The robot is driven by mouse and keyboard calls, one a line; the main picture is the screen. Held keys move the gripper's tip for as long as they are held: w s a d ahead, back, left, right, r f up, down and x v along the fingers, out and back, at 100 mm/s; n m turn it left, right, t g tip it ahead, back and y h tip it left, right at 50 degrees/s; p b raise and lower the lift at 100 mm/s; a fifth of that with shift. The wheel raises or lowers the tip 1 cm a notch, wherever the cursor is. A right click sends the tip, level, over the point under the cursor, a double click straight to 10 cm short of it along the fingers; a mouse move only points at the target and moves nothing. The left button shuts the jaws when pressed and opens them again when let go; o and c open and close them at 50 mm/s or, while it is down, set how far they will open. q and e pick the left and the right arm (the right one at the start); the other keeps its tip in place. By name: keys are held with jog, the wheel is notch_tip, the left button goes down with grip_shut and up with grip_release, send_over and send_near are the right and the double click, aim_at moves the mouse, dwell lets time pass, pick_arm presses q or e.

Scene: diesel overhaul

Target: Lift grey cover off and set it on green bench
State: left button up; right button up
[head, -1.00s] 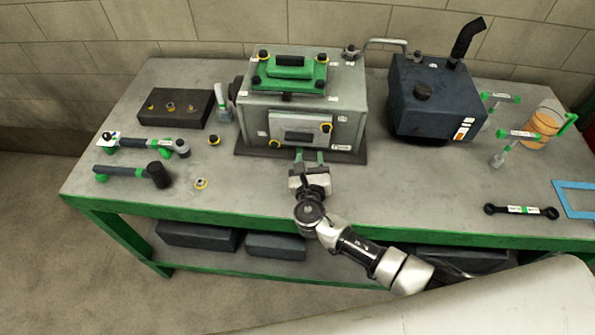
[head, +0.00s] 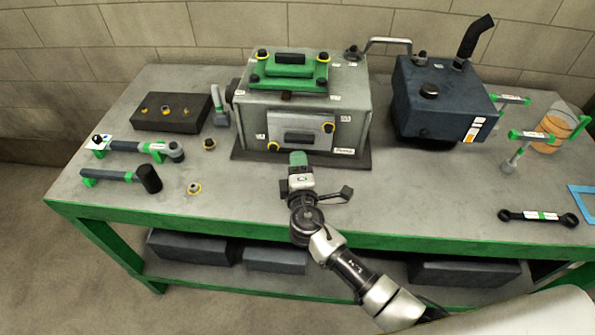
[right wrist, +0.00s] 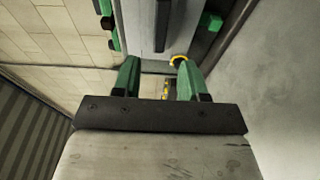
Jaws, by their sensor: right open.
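The grey cover (head: 303,133) is a flat plate with a black handle on the front of the grey engine block (head: 352,105). Yellow-ringed fasteners sit at its lower left (head: 272,147) and upper right (head: 328,128) corners. My right gripper (head: 298,159) is just in front of the block, below the cover, apart from it and empty. In the right wrist view its green fingers (right wrist: 160,80) are spread, with a yellow ring and what looks like the black handle beyond them. My left gripper is not in view.
The green-edged bench (head: 420,185) has clear surface in front and to the right of the block. A green cover (head: 290,72) tops the block. A dark tank (head: 440,95) stands right; hammers (head: 120,175), loose yellow-ringed parts (head: 193,188) and a black tray (head: 172,111) lie left.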

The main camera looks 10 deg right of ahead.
aim_at(300, 142)
jog(key=w, duration=0.1)
jog(key=w+d+b, duration=0.1)
jog(key=w, duration=0.3)
jog(key=shift+d+f, duration=0.15)
jog(key=shift+d, duration=0.1)
jog(key=shift+w+d+b, duration=0.25)
jog(key=shift+w+b, duration=0.4)
jog(key=shift+w, duration=0.35)
jog(key=shift+c, duration=0.4)
jog(key=shift+r, duration=0.2)
grip_shut()
